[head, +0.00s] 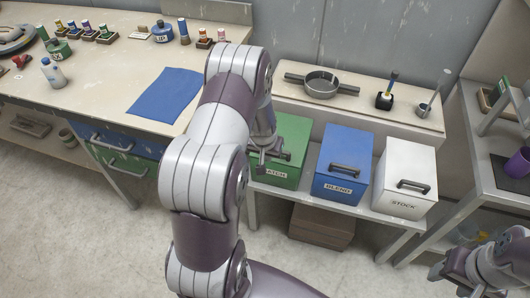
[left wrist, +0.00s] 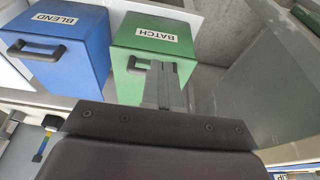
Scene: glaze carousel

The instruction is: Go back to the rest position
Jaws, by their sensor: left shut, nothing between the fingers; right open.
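My left arm rises through the middle of the head view. Its gripper (head: 262,158) is shut and empty, pointing at the front of the green BATCH box (head: 292,143). In the left wrist view the closed fingers (left wrist: 164,82) overlap the handle of the green box (left wrist: 150,45); I cannot tell whether they touch it. My right gripper (head: 438,270) is at the lower right corner of the head view, open and apart from the boxes, partly cut off by the frame.
A blue BLEND box (head: 342,150) and a white STOCK box (head: 408,165) stand beside the green one on a low shelf. A pan (head: 321,85) sits on the ledge behind. A workbench with a blue mat (head: 165,93) is at left, a rack with a purple cup (head: 518,162) at right.

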